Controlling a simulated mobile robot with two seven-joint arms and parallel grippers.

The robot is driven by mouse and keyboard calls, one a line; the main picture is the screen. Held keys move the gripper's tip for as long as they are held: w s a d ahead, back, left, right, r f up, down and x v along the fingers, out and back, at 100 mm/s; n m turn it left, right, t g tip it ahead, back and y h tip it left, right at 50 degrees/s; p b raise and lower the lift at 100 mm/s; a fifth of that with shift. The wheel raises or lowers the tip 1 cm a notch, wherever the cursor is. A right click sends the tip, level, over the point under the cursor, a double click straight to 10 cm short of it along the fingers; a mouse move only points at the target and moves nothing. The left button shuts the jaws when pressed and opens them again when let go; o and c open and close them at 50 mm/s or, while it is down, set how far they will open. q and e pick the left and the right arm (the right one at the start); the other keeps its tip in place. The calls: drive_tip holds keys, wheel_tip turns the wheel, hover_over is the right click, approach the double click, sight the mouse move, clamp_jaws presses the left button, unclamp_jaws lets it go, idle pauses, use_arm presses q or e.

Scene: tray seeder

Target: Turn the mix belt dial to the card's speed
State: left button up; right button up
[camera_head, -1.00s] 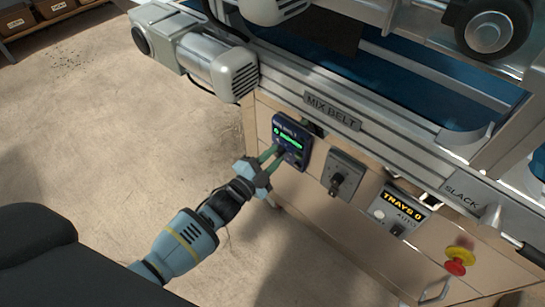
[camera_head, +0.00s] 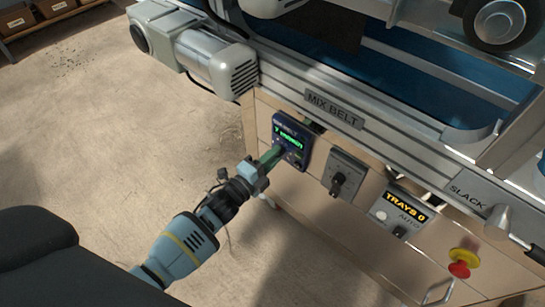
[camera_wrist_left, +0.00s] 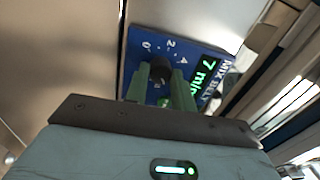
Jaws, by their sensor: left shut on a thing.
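The mix belt dial, a small dark round knob (camera_wrist_left: 160,71), sits on a blue control panel (camera_wrist_left: 140,45) with the marks 0, 2 and 4 readable. The panel's green display (camera_wrist_left: 209,80) shows a 7 followed by partly hidden letters. In the head view the same blue panel (camera_head: 291,128) is on the cabinet front, below the MIX BELT label. My left gripper (camera_head: 281,152) reaches it from the lower left. In the left wrist view its green fingers (camera_wrist_left: 161,82) are shut on the dial, one on each side. The card is not in view.
Right of the panel are a grey switch plate (camera_head: 344,174), a TRAYS 0 counter box (camera_head: 399,209) and a red and yellow stop button (camera_head: 461,263). The belt rail (camera_head: 340,112) and a grey motor (camera_head: 222,68) overhang above.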

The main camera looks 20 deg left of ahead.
idle(0.3)
use_arm(q)
drive_tip(key=o, duration=1)
drive_tip(key=p+v, duration=0.1)
drive_tip(key=v, duration=0.6)
drive_tip(key=shift+s+a+p, duration=0.15)
drive_tip(key=shift+s+p, duration=0.2)
drive_tip(key=shift+s, duration=0.05)
use_arm(e)
drive_tip(key=shift+w+r, duration=0.25)
drive_tip(key=shift+r, duration=0.7)
drive_tip(key=shift+s, duration=0.15)
